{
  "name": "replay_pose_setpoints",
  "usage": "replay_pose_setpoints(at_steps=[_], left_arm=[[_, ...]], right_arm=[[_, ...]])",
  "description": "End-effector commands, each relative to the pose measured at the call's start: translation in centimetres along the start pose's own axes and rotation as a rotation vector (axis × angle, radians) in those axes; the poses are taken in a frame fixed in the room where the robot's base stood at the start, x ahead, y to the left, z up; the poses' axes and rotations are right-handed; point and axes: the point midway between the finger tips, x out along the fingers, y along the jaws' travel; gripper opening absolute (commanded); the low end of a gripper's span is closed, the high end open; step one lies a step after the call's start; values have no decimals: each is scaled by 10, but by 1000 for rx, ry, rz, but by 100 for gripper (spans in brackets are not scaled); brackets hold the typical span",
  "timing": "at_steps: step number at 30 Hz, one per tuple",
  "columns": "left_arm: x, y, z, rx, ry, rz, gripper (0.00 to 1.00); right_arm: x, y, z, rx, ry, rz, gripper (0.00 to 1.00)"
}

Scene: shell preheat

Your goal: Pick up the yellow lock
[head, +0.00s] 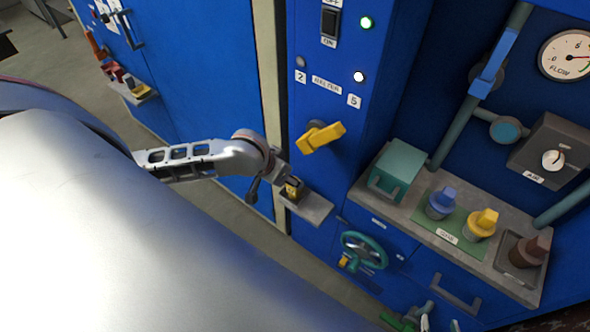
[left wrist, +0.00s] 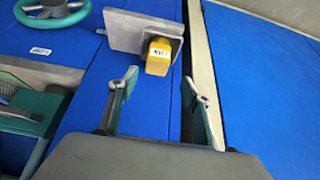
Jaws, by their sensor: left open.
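The yellow lock (head: 293,187) sits on a small grey shelf (head: 307,209) on the front of the blue cabinet. In the left wrist view the lock (left wrist: 158,57) has a white label and stands by the shelf's edge (left wrist: 122,33). My left gripper (head: 270,183) is just left of the lock in the head view. In the left wrist view its two fingers (left wrist: 162,90) are apart with nothing between them, and the lock is just beyond the tips. My right gripper (head: 411,318) shows only partly at the bottom edge of the head view; its jaw gap is unclear.
A yellow handle (head: 321,136) sticks out above the shelf. A green handwheel (head: 364,250) is below right. A grey ledge (head: 408,215) holds a teal box (head: 397,169) and blue, yellow and brown knobbed pieces.

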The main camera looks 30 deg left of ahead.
Motion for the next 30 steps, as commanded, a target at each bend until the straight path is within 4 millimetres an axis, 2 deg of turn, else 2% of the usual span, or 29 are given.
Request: replay_pose_setpoints(at_steps=[13,17,23,24,29,30], left_arm=[[57,7,4,1,0,2,49],[65,7,3,2,0,1,49],[65,7,3,3,1,2,49],[65,7,3,3,1,2,46],[65,7,3,3,1,2,6],[65,7,3,3,1,2,6]], right_arm=[[11,-7,23,6,-14,-5,40],[12,-7,25,6,-15,-5,40],[11,-6,22,6,-10,-4,40],[11,-6,22,6,-9,-4,40],[11,-5,20,6,-6,-3,40],[11,-5,20,5,-6,-3,40]])
